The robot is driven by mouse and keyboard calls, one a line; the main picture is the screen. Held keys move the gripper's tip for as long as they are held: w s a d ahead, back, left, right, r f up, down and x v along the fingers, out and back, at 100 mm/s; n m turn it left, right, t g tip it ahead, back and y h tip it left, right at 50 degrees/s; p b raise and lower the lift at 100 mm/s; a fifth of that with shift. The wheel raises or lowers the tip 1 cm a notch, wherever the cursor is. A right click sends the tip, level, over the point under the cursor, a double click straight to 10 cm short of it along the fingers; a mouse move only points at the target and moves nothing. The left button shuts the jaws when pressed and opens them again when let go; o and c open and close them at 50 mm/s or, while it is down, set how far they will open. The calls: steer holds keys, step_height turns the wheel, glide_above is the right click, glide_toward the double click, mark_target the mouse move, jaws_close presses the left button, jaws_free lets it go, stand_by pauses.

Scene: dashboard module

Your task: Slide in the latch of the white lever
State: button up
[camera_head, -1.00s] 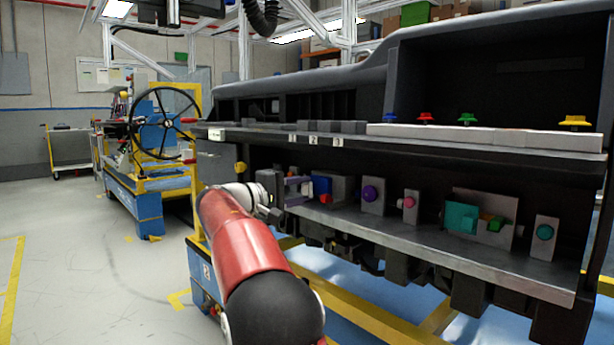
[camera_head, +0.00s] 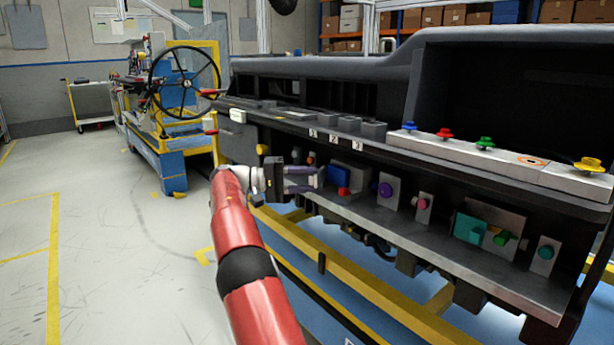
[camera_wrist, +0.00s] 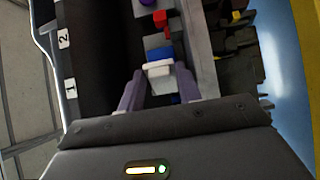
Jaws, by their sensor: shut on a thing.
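My gripper (camera_head: 314,179) is at the left end of the lower shelf of the dashboard module, fingers pointing right along it. In the wrist view my gripper (camera_wrist: 160,78) has its two grey-violet fingers on either side of a small whitish block, the white lever (camera_wrist: 160,69), and is shut on it. A blue part (camera_wrist: 158,53) shows just beyond the lever, and more blue shows between the fingers. I cannot make out the latch as a separate part.
Right of my gripper on the lower shelf (camera_head: 440,262) stand a blue block (camera_head: 339,174), a red piece (camera_head: 344,191), a purple knob (camera_head: 385,190), a pink knob (camera_head: 423,204) and teal parts (camera_head: 468,228). The upper ledge overhangs them. Open floor lies left.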

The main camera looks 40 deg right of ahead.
stand_by(0.4)
steer(key=o, duration=0.7)
steer(key=shift+o, duration=0.2)
